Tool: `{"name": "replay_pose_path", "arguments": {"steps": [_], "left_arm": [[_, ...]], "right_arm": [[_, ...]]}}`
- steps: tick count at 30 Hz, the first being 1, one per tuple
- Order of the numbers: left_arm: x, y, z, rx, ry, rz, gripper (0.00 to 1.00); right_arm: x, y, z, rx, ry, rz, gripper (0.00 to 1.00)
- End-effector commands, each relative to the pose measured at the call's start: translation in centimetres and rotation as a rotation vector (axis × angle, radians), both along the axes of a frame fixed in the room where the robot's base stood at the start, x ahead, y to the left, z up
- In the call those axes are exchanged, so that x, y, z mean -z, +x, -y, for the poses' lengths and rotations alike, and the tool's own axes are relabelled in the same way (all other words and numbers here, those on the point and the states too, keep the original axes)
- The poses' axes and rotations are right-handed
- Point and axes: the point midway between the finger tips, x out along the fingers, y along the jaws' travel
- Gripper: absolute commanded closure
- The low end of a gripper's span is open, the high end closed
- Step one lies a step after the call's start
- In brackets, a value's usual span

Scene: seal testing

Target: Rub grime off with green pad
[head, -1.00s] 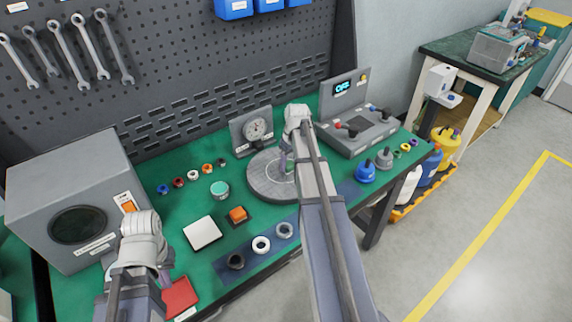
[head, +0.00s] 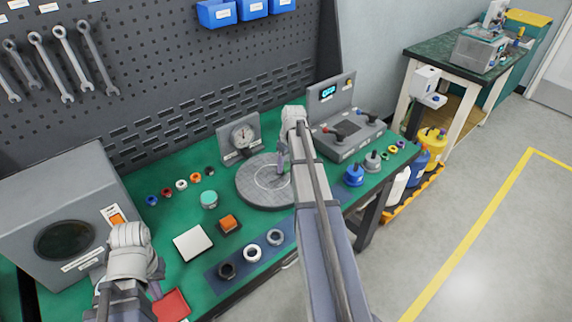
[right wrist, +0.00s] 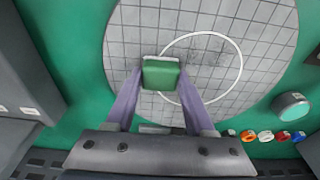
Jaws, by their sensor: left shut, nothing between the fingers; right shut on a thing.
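The green pad (right wrist: 161,73) is a small block between the purple fingers of my right gripper (right wrist: 161,85) in the right wrist view. It is over the round grey gridded plate (right wrist: 135,30), across the left edge of a white ring outline. I cannot tell whether the pad touches the plate. A faint darker smudge (right wrist: 208,57), perhaps the grime, shows inside the ring. In the head view my right gripper (head: 281,160) is over the far right part of the plate (head: 255,190). My left gripper (head: 156,290) is shut and empty near the red pad (head: 171,306), partly hidden by its wrist.
A dial gauge (head: 240,136) stands behind the plate and a grey control box (head: 346,135) to its right. A teal-topped jar (head: 209,199), an orange button (head: 229,223) and a white square pad (head: 193,243) are left of it. Several rings lie on a blue strip (head: 215,284).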

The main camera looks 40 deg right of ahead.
Motion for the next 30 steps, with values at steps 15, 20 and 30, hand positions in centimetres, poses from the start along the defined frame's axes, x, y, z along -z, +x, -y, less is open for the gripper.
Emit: {"name": "replay_pose_path", "arguments": {"steps": [15, 20, 30], "left_arm": [[-5.0, 0.0, 0.0, 0.000, 0.000, 0.000, 1.00], [-6.0, 0.0, 0.0, 0.000, 0.000, 0.000, 1.00], [-6.0, 0.0, 0.0, 0.000, 0.000, 0.000, 1.00]], "right_arm": [[-5.0, 0.0, -0.1, 0.000, 0.000, 0.000, 0.91], [-6.0, 0.0, 0.0, 0.000, 0.000, 0.000, 0.91], [-6.0, 0.0, 0.0, 0.000, 0.000, 0.000, 0.91]]}}
